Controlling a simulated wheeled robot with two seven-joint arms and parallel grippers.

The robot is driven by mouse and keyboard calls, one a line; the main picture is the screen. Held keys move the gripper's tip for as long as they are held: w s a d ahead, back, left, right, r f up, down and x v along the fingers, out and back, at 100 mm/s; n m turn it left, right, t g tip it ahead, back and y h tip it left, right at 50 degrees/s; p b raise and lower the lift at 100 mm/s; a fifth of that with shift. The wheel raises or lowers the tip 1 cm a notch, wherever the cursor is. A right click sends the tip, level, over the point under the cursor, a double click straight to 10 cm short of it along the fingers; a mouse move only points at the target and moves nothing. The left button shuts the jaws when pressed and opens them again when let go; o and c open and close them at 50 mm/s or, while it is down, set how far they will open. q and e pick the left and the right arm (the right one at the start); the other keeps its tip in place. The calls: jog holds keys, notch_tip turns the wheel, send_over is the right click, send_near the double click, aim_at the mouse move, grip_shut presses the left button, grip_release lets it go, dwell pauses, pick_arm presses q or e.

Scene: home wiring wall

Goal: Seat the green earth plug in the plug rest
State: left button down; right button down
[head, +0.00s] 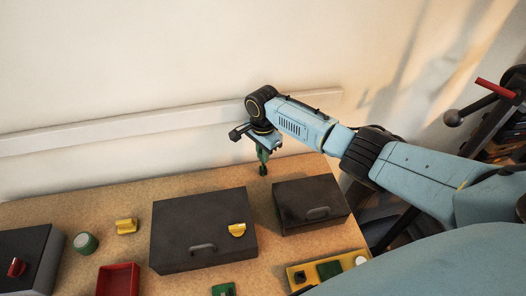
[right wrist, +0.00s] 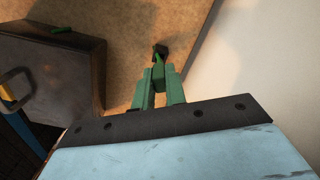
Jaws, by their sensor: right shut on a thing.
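My right gripper (head: 262,152) is shut on the green earth plug (head: 263,168), above the back of the table near the wall. In the right wrist view the plug (right wrist: 159,66) sits between the green fingers, its dark end pointing away from the gripper. I cannot tell from these views which thing is the plug rest. My left gripper is not in view.
Two dark boxes (head: 190,225) (head: 305,203) stand on the table (head: 120,200). Yellow pieces (head: 127,226) (head: 237,229), a green cylinder (head: 86,243), a red tray (head: 118,267) and a green piece (head: 223,290) lie around. The table's back strip is clear.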

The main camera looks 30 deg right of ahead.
dwell(0.7)
jog(key=shift+p, duration=0.45)
jog(key=shift+p, duration=0.35)
jog(key=shift+f+b, duration=1)
jog(key=shift+f, duration=0.8)
jog(key=c, duration=1.4)
grip_release()
jog(key=shift+o, duration=0.2)
notch_tip(320, 180, up, 13)
jog(key=shift+r+p, duration=0.2)
jog(key=shift+p, duration=0.7)
